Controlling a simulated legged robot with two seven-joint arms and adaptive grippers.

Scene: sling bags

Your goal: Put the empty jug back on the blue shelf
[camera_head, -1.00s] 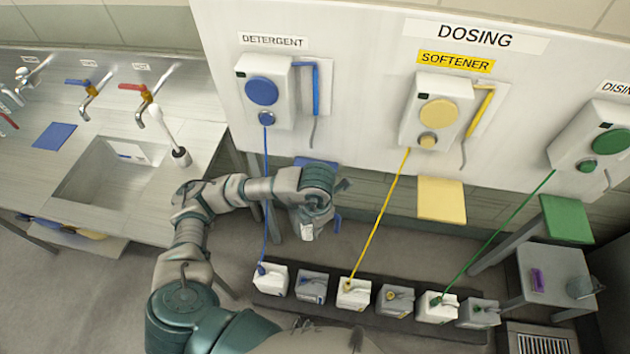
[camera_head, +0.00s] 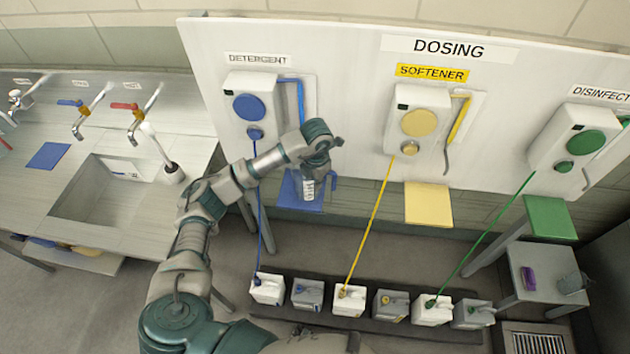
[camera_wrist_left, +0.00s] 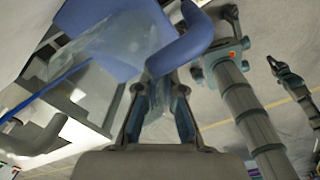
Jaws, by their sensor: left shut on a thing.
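My left gripper (camera_head: 322,170) is at the front of the detergent station, shut on the jug (camera_head: 308,188), a small clear vessel with a blue handle (camera_head: 334,183). The wrist view shows the clear jug (camera_wrist_left: 135,45) with its curved blue handle (camera_wrist_left: 190,45) at my left gripper's fingers (camera_wrist_left: 158,90). The blue shelf (camera_head: 287,192) juts out below the detergent dispenser; the jug overlaps it in the head view. I cannot tell whether the jug touches the shelf. I see no liquid in the jug. My right gripper is not in view.
The detergent dispenser (camera_head: 248,107) and its blue lever (camera_head: 300,100) are just above. A yellow shelf (camera_head: 428,204) and a green shelf (camera_head: 548,218) stand to the right. Several canisters line the floor rack below. A sink (camera_head: 105,190) is at left.

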